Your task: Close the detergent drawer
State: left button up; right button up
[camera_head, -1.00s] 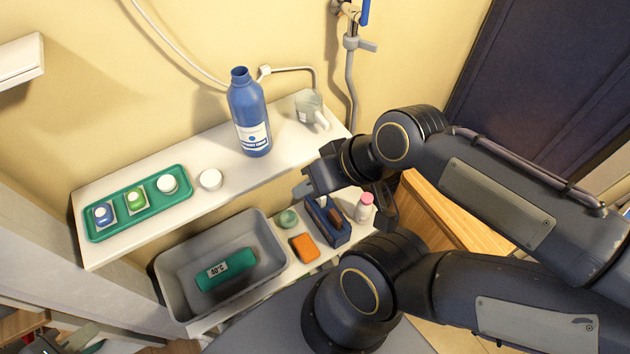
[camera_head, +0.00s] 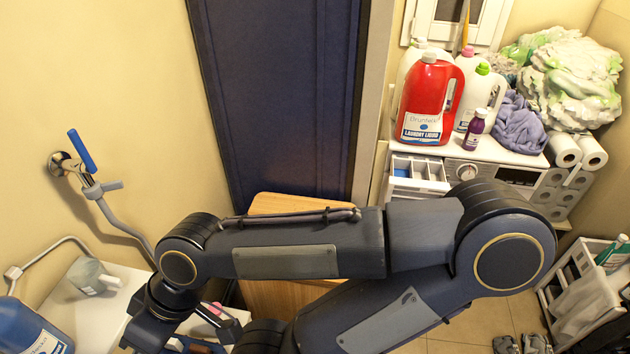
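The detergent drawer (camera_head: 432,186) is pulled out at the upper left of the washer front (camera_head: 500,176). Its white compartments show from above, one with a blue part. My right arm's forearm crosses the picture below the drawer and may cover its lower front. My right gripper (camera_head: 165,338) is at the bottom left over the shelf, far from the drawer. It is partly cut off by the picture edge; its fingers look apart and empty. My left gripper is not in view.
A red laundry jug (camera_head: 428,98), white jugs and a purple bottle (camera_head: 475,130) stand on the washer. A wooden cabinet (camera_head: 290,203) stands left of it, beyond my arm. A blue bottle (camera_head: 30,328) and cup (camera_head: 92,276) are on the left shelf. Paper rolls (camera_head: 578,150) are at right.

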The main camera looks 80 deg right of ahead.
aim_at(412, 176)
jog(key=z, duration=3.45)
jog(key=i+z, duration=0.3)
jog(key=i+j+z, duration=0.35)
jog(key=i+z, duration=0.15)
